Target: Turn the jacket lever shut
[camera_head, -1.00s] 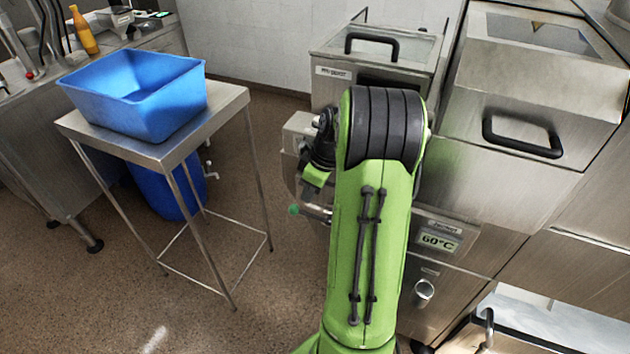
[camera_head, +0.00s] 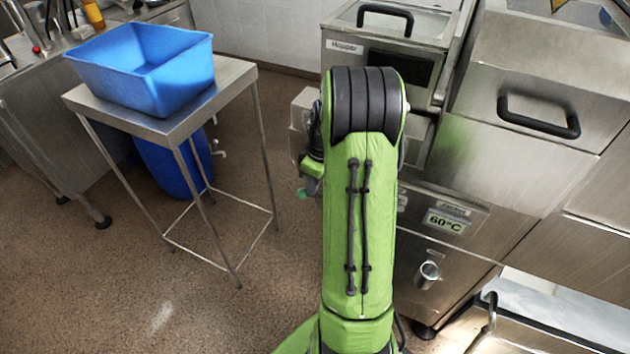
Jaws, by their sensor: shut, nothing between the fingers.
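A small green-tipped lever (camera_head: 303,193) sticks out at the left side of the machine front, just left of my arm. I take it for the jacket lever, but its mount is hidden behind my arm, so its exact angle cannot be told. My green arm rises through the middle of the view, and its far links bend down behind its upper part. My gripper is hidden behind the arm, and whether it touches the lever cannot be seen. A panel with a 60°C display (camera_head: 446,222) is right of the arm.
A blue bin (camera_head: 140,65) stands on a steel table (camera_head: 235,78) at the left, with a blue drum (camera_head: 175,165) behind its legs. The hopper (camera_head: 340,47) and a handled steel cover (camera_head: 540,70) stand behind and to the right. Brown floor (camera_head: 110,270) is open at the lower left.

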